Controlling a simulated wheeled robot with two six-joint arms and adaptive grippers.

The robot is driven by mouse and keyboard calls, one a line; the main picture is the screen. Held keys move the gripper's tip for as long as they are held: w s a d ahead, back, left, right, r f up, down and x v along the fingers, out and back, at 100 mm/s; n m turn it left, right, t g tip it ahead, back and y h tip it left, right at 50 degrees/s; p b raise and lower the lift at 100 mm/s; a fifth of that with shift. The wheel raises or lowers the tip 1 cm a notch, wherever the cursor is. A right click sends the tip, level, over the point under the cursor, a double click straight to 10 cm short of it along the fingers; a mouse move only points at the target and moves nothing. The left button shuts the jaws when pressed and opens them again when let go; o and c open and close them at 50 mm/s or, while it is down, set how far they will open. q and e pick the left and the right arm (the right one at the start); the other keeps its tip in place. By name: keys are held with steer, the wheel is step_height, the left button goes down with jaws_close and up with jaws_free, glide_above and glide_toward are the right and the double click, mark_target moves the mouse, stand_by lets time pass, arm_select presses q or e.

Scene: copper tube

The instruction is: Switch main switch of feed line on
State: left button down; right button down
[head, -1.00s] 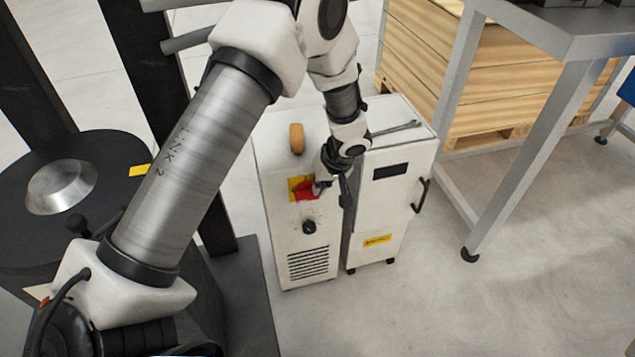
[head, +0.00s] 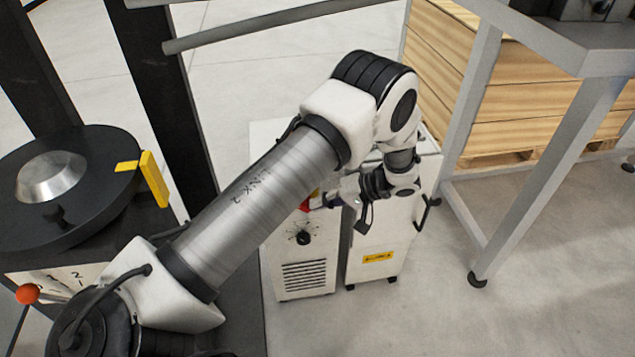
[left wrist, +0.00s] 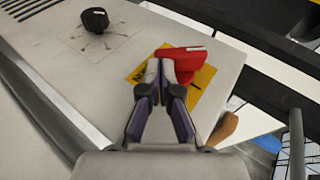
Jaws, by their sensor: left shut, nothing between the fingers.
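The main switch is a red rotary handle on a yellow plate on the front of a white cabinet (head: 285,255). In the left wrist view the red handle (left wrist: 187,62) and yellow plate (left wrist: 203,80) show clearly. My left gripper (left wrist: 162,74) is shut and empty, its fingertips right at the near side of the handle. I cannot tell whether they touch it. In the head view the gripper (head: 318,200) is at the red handle (head: 304,206), and my arm hides most of the plate. My right gripper is not in view.
A black knob (head: 303,238) sits below the switch, also in the left wrist view (left wrist: 95,19). A second white cabinet (head: 370,245) with a dark handle stands close on the right. A metal table leg (head: 535,180) and wooden crate (head: 510,110) are further right.

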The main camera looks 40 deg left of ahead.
arm_select(q)
step_height(320, 180, down, 2)
steer(key=g+y+b, duration=0.2)
steer(key=shift+s+a+m+b, duration=0.1)
steer(key=shift+m+b, duration=0.2)
steer(key=shift+b, duration=0.05)
steer(key=shift+s+a+f, duration=0.1)
steer(key=shift+f, duration=0.3)
stand_by(0.5)
